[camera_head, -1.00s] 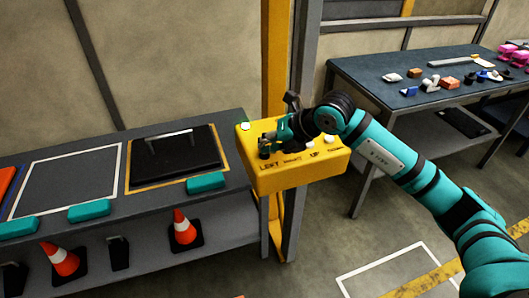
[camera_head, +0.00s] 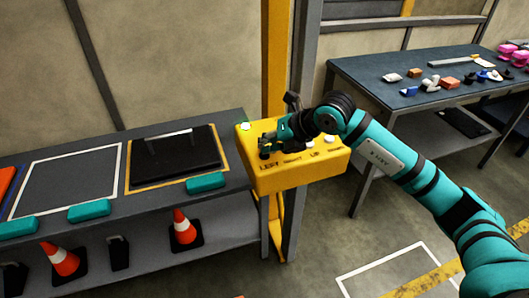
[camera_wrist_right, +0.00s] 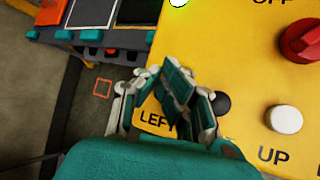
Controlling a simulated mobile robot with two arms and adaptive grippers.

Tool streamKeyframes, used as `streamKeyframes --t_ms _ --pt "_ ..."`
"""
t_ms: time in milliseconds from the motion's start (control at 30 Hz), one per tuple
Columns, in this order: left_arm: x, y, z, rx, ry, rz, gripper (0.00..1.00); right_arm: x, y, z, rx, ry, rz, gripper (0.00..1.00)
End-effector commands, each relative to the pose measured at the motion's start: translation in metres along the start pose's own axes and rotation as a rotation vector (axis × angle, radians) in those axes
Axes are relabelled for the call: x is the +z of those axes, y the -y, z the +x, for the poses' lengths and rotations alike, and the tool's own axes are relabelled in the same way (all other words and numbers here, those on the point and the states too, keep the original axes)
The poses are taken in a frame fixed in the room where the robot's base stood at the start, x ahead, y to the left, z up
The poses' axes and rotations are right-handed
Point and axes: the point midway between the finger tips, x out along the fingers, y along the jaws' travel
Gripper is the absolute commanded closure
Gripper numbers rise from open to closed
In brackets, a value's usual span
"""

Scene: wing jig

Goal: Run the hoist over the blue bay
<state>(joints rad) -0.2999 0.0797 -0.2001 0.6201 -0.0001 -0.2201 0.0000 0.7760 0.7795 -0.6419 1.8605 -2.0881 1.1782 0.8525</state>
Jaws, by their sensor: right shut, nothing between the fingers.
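A yellow control box (camera_head: 300,178) stands on a post, with labels including LEFT, UP and OFF. My right gripper (camera_head: 265,147) is shut and empty, over the LEFT end of the box. In the right wrist view its fingers (camera_wrist_right: 178,95) cover the spot just above the LEFT label (camera_wrist_right: 157,119); I cannot tell whether they touch a button. A white button (camera_wrist_right: 284,119) sits above UP, and a red knob (camera_wrist_right: 303,42) sits below OFF. A blue-edged bay (camera_head: 14,204) with an orange panel is cut off at the left edge. The hoist and my left gripper are not in view.
The bench (camera_head: 232,187) also has an empty white-outlined bay (camera_head: 70,182) and a yellow-outlined bay (camera_head: 128,185) holding a dark handled panel (camera_head: 178,155). Traffic cones (camera_head: 184,228) stand below. A table (camera_head: 365,85) with small parts is at the right.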

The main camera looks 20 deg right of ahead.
Motion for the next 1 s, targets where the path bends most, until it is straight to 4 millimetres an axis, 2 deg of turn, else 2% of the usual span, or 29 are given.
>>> streamKeyframes --t_ms 467,833,1000 --pt "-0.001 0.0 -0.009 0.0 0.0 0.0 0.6 0.009 -0.009 -0.012 0.0 0.0 0.0 1.0" --pt "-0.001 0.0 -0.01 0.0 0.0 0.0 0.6 0.01 -0.009 -0.013 0.0 0.0 0.0 1.0" --pt "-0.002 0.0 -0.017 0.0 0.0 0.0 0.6 0.016 -0.015 -0.021 0.0 0.001 -0.001 1.0"
